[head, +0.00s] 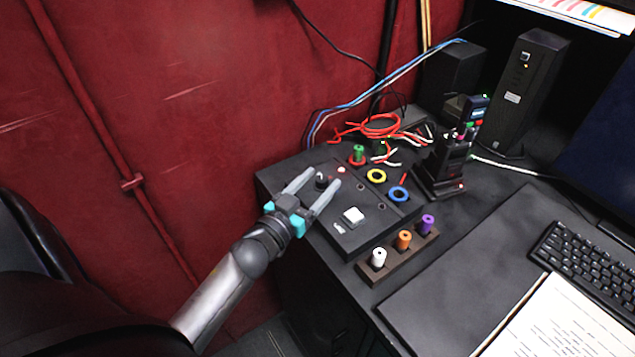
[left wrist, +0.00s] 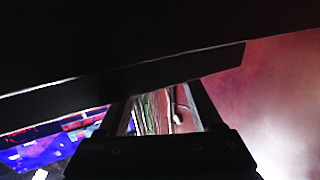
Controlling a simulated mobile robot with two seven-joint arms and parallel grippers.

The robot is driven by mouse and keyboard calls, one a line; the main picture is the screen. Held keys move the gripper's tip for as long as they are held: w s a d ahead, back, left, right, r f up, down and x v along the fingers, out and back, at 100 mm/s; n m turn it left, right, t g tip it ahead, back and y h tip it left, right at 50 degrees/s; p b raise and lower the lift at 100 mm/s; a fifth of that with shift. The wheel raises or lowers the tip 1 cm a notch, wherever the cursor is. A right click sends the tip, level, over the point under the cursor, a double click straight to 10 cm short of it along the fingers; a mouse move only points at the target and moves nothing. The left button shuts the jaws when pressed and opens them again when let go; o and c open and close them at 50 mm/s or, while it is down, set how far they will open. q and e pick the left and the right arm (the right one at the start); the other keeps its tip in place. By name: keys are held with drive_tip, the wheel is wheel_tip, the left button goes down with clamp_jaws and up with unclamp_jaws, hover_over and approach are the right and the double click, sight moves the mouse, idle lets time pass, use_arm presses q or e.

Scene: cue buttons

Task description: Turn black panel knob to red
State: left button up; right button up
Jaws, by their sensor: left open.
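The black panel (head: 335,236) lies on the desk, with a small dark knob (head: 321,181) near its far left part. My left gripper (head: 323,177) is open over the panel, with its two grey fingers on either side of the knob. I cannot tell whether they touch it. In the left wrist view the gripper fingers (left wrist: 160,108) show spread, under a large dark shape; the knob cannot be made out there. My right gripper is not in view.
Beside the panel are a green peg (head: 358,153), a yellow ring (head: 376,176) and a blue ring (head: 399,194). A rack (head: 370,275) holds white, orange and purple cylinders. Red wires (head: 380,124) lie behind. A red wall (head: 200,110) stands at left.

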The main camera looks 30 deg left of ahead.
use_arm(q)
drive_tip(key=shift+c, duration=0.3)
drive_tip(key=c, duration=0.3)
clamp_jaws()
